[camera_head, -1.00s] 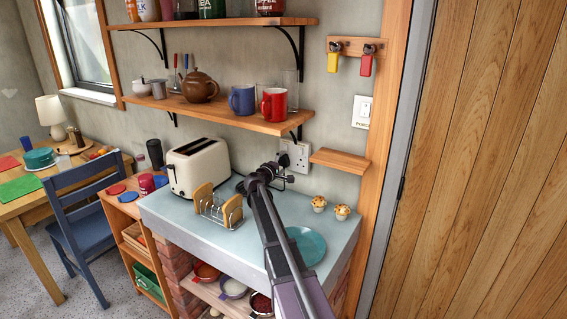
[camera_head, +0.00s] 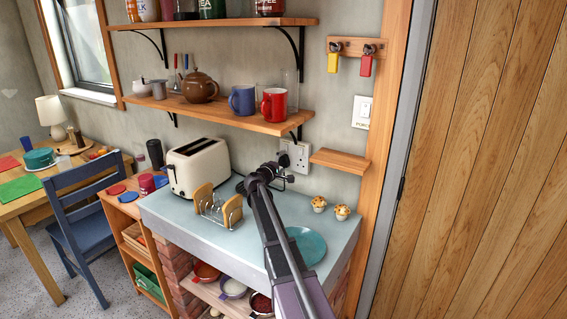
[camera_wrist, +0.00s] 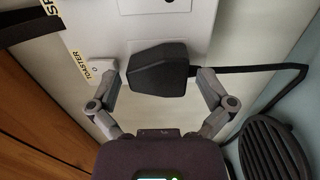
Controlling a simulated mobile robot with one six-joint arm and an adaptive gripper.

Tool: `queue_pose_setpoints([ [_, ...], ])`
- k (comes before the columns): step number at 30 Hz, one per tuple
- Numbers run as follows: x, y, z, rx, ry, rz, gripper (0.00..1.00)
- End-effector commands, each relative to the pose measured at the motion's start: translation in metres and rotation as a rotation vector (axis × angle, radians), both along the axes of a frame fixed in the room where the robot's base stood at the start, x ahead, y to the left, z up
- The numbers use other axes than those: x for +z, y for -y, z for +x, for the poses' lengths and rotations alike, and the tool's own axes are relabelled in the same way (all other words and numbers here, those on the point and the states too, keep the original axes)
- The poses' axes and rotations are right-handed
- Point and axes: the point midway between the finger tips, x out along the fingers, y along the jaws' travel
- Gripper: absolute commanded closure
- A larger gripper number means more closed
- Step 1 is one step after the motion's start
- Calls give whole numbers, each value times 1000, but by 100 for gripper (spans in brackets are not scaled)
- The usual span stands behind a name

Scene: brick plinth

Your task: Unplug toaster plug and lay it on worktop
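The black toaster plug (camera_wrist: 157,70) sits at the white socket plate (camera_wrist: 88,30), beside a label reading TOASTER. Its black cable runs off to the right in the wrist view. My gripper (camera_wrist: 157,78) is open, with one finger on each side of the plug and a small gap visible at least on the left. In the head view my gripper (camera_head: 280,176) is at the wall socket (camera_head: 297,154) and hides the plug. The cream toaster (camera_head: 198,166) stands on the pale blue worktop (camera_head: 180,216), left of my arm.
A toast rack (camera_head: 218,207) with toast stands before the toaster. A teal plate (camera_head: 306,245) and two muffins (camera_head: 330,207) are right of my arm. A small wooden shelf (camera_head: 340,163) and a long shelf (camera_head: 220,118) are above. A dark ribbed object (camera_wrist: 272,150) shows lower right.

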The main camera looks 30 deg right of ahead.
Motion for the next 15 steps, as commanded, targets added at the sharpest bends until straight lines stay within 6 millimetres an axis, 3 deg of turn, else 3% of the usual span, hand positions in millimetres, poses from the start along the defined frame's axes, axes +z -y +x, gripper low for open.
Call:
queue_pose_setpoints([
  [8,0,-1,-2,-3,0,0,0],
  [15,0,-16,-12,0,0,1,0],
])
